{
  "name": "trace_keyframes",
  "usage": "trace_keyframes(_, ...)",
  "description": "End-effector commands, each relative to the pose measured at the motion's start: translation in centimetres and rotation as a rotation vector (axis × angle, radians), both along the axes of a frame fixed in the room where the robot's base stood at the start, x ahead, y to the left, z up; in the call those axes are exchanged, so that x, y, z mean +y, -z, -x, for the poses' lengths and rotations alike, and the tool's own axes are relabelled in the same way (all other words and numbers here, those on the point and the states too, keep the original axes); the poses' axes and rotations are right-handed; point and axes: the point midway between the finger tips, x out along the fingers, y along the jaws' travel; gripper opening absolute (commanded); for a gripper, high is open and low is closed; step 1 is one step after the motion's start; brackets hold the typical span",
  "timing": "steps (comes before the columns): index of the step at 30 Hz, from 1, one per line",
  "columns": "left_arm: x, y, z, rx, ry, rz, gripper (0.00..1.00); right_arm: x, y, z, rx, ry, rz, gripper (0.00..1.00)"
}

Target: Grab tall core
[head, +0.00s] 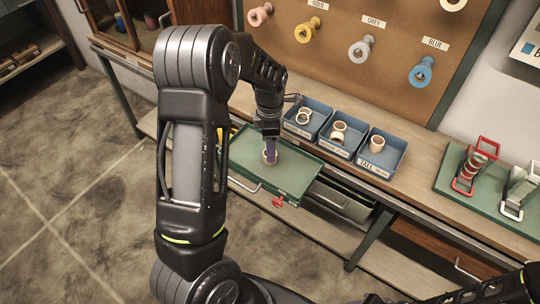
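A tan cardboard core (377,143) stands in the blue bin labelled TALL (371,169), at the right end of a row of three bins. My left gripper (269,139) points down over a green tray on the workbench, to the left of the bins and away from the TALL bin. A purple piece (271,146) and a small tan ring-like piece (269,157) show at its fingers. The view is too small to tell whether the fingers are closed on them. My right gripper is out of view; only a dark part of that arm shows at the bottom right.
Two other blue bins (312,112) (347,129) hold tan rings. A pegboard (375,25) with coloured spools rises behind. Tape dispensers (474,167) stand on a green mat (449,187) at right.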

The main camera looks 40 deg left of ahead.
Motion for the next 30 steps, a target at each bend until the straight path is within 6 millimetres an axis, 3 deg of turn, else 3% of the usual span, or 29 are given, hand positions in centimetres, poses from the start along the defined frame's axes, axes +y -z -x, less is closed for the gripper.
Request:
trace_keyframes(10,-0.1,4.2,0.2,0.002,0.000,0.000,0.65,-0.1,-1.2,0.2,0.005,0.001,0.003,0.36)
trace_keyframes(28,-0.1,4.3,0.2,0.000,0.000,0.000,0.65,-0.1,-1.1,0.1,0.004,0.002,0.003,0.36)
trace_keyframes(30,-0.1,4.3,0.2,0.000,0.000,0.000,0.59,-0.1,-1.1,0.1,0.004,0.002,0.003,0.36)
